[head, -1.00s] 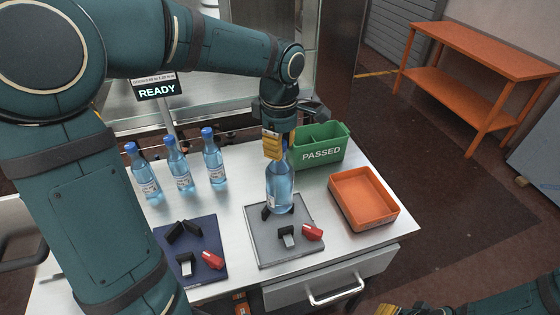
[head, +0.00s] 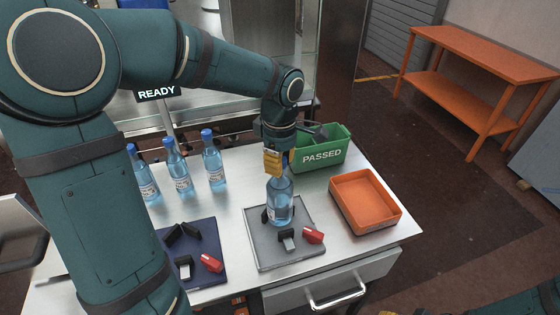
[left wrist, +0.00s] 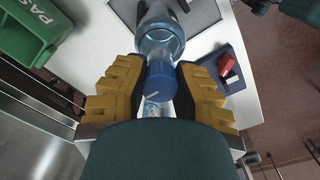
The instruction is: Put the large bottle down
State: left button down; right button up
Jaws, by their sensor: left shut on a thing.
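The large bottle (head: 279,205) is clear blue with a blue cap and a pale label. It is upright over the grey plate (head: 262,251), its base among black blocks there. I cannot tell whether the base touches the plate. My left gripper (head: 274,163) is shut on the bottle near its top, from above. In the left wrist view, the yellow finger pads of my left gripper (left wrist: 163,86) sit on both sides of the blue cap (left wrist: 161,82), with the bottle body (left wrist: 160,38) beyond. Only a sliver of my right gripper (head: 388,312) shows at the bottom edge.
Several smaller-looking blue bottles (head: 214,163) stand at the back left. A dark blue plate (head: 208,240) with black and red blocks lies left of the grey plate. A green PASSED bin (head: 330,153) and an orange tray (head: 345,208) stand to the right. An orange table (head: 485,55) is farther off.

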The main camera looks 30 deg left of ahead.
pick_arm(q)
jog(key=c, duration=0.9)
grip_release()
jog(key=shift+o, duration=0.2)
jog(key=shift+r, duration=0.25)
notch_tip(320, 180, up, 13)
jog(key=p, duration=0.2)
jog(key=shift+f+p, duration=0.2)
jog(key=shift+p, duration=0.15)
jog(key=shift+s, duration=0.1)
